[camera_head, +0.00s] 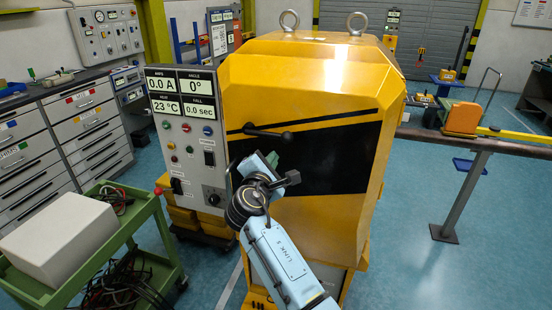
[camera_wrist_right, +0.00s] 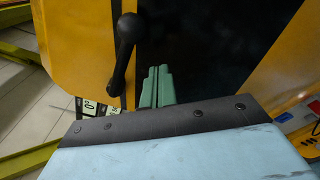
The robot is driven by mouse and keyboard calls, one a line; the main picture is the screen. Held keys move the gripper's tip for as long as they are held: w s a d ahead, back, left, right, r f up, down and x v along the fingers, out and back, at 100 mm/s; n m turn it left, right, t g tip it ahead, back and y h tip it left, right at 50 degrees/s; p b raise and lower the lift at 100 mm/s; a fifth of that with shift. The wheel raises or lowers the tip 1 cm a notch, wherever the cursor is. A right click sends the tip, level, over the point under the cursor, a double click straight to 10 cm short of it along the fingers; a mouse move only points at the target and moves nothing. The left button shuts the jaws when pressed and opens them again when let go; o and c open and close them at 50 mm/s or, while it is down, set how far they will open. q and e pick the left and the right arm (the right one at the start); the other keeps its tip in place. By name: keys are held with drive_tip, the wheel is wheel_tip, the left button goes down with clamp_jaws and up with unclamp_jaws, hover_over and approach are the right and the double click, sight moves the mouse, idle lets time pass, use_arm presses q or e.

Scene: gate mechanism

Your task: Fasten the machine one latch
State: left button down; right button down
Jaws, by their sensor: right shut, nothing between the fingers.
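The yellow machine (camera_head: 300,80) stands in the middle of the head view, with a black panel across its front. Its latch, a black lever handle (camera_head: 268,132), lies roughly level at the panel's upper left. The same handle (camera_wrist_right: 124,50) shows in the right wrist view, just left of my fingers. My right gripper (camera_head: 273,158) is a little below the handle, in front of the panel. Its green fingers (camera_wrist_right: 157,84) are shut together and empty, with a visible gap from the handle. My left gripper is out of view.
A control panel (camera_head: 188,140) with displays and buttons is on the machine's left side. A green cart (camera_head: 139,222) carrying a white box (camera_head: 62,238) stands at lower left. A rail on a post (camera_head: 465,200) is at right. Blue floor is open between.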

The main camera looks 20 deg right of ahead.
drive_tip(key=a+f+b+v, duration=0.1)
drive_tip(key=v, duration=0.9)
wheel_tip(320, 180, down, 19)
drive_tip(key=a+g+y+b, duration=0.1)
drive_tip(key=g+y+b, duration=0.1)
drive_tip(key=y, duration=0.2)
drive_tip(key=s+f+m+g+y+b, duration=0.15)
drive_tip(key=s+f, duration=0.35)
drive_tip(key=f, duration=0.7)
drive_tip(key=s+f+m+g+y+b, duration=0.15)
drive_tip(key=s+f, duration=0.35)
drive_tip(key=f, duration=0.7)
drive_tip(key=s+d+f+m+g+y+b, duration=0.1)
drive_tip(key=s+d+f+m+g, duration=0.15)
drive_tip(key=s+f, duration=0.65)
drive_tip(key=s+d+f+m+g+y+b, duration=0.1)
drive_tip(key=s+f+m+g, duration=0.15)
drive_tip(key=s+f, duration=0.65)
drive_tip(key=s+d+f+m+g, duration=0.1)
drive_tip(key=s+d+f+m, duration=0.1)
drive_tip(key=s, duration=0.5)
drive_tip(key=s+d+f+m+g+b, duration=0.1)
drive_tip(key=s+d+f+m, duration=0.2)
drive_tip(key=s, duration=0.5)
drive_tip(key=s+d+f+m+g+b, duration=0.1)
drive_tip(key=s+d+f+m, duration=0.2)
drive_tip(key=s, duration=0.5)
drive_tip(key=shift+s+f+y, duration=0.15)
drive_tip(key=shift+f+y, duration=0.25)
drive_tip(key=shift+f, duration=0.25)
